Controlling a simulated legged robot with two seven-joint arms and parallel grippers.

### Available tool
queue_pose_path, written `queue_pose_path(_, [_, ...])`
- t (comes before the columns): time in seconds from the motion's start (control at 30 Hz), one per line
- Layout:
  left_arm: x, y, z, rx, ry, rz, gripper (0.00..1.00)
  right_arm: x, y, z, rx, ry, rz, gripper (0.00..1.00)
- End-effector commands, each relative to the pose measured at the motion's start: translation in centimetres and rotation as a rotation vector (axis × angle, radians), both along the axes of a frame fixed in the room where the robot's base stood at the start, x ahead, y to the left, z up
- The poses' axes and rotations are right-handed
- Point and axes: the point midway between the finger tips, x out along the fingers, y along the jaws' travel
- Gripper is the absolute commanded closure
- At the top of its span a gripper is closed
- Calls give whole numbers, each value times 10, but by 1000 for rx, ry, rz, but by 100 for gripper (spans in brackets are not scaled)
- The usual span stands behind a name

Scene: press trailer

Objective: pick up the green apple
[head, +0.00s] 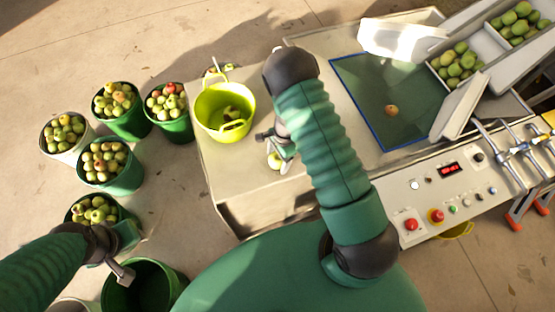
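The arm hides part of the gripper, and I cannot tell whether the fingers touch or grip the apple. My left gripper (124,274) is low at the left, above a dark green bucket; its fingers are too small and dark to read.
A yellow-green tub (224,108) stands on the table, left of my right gripper. Several buckets of apples (120,112) stand on the floor at left. A sunken tray (365,90) holds one reddish apple (391,110). Crates of green apples (458,62) and a control panel (440,190) are at right.

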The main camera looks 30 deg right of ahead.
Motion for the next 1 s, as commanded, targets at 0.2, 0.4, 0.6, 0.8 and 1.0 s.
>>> queue_pose_path(0.2, [0, 0, 0, 0, 0, 0, 64, 1, 0, 0, -1, 1, 0, 56])
queue_pose_path(0.4, [0, 0, 0, 0, 0, 0, 64, 1, 0, 0, 0, 1, 0, 83])
queue_pose_path(0.6, [0, 0, 0, 0, 0, 0, 64, 1, 0, 0, 0, 0, 1, 86])
queue_pose_path(0.8, [0, 0, -2, 0, 0, 0, 64, 1, 0, 7, 0, -1, 2, 86])
queue_pose_path(1.0, [0, 0, -6, 0, 0, 0, 64, 1, 0, 30, -1, -3, 3, 86])
